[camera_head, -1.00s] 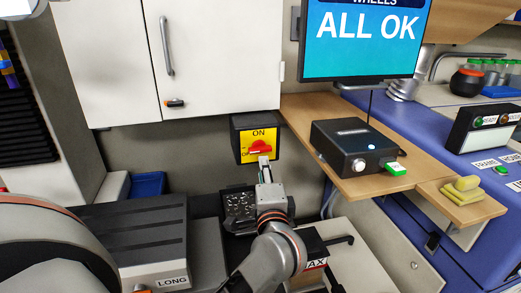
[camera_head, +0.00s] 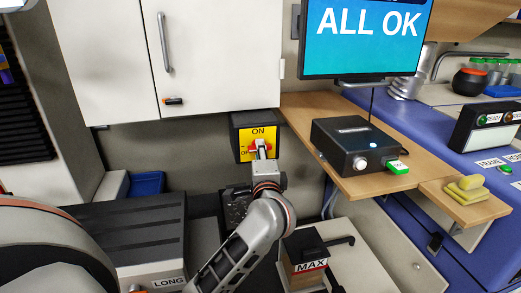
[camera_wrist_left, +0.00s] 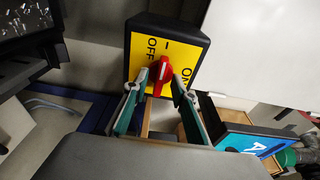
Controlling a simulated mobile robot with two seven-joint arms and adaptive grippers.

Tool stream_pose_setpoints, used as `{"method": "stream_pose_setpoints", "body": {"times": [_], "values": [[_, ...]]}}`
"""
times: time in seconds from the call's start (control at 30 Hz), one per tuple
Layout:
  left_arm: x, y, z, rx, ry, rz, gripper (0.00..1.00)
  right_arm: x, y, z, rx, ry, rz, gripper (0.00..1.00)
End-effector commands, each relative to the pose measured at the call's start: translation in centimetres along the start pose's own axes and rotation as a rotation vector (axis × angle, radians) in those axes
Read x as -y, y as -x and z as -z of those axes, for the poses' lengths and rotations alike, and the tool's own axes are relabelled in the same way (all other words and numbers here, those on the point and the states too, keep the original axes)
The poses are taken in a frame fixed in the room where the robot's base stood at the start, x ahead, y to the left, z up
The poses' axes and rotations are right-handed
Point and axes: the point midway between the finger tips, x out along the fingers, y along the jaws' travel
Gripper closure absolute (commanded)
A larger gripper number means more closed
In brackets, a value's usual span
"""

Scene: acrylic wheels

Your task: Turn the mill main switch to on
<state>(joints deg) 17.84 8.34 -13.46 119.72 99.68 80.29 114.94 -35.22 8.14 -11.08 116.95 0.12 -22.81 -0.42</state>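The mill main switch is a dark box (camera_head: 233,137) with a yellow plate marked ON at the top and OFF at the left. Its red knob (camera_head: 268,148) lies roughly level, along the OFF side. My left gripper (camera_head: 261,150) is right in front of the knob and hides its middle. In the left wrist view the red knob (camera_wrist_left: 161,74) stands between the two fingertips of my left gripper (camera_wrist_left: 162,82). The fingers are apart, one on each side; whether either touches the knob is unclear. My right gripper is not in view.
A white cabinet (camera_head: 215,55) hangs above the switch. A wooden shelf (camera_head: 345,183) with a black box (camera_head: 350,146) is to the right, below a monitor (camera_head: 365,38). A grey LONG box (camera_head: 125,225) and a MAX box (camera_head: 303,250) stand below.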

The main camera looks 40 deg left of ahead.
Motion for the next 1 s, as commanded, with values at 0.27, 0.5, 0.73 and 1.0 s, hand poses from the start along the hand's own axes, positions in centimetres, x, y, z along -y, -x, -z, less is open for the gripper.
{"method": "stream_pose_setpoints", "body": {"times": [0.27,0.5,0.73,1.0], "values": [[0.0,0.0,0.0,0.0,0.0,0.001,1.0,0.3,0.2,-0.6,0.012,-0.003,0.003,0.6],[0.2,0.0,0.0,0.0,-0.019,-0.002,1.0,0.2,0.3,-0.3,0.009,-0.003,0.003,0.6],[0.3,0.0,0.0,0.0,-0.094,-0.013,1.0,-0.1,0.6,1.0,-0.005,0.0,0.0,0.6],[0.3,0.0,0.0,0.0,-0.185,-0.027,1.0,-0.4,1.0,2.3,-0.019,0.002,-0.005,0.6]]}}
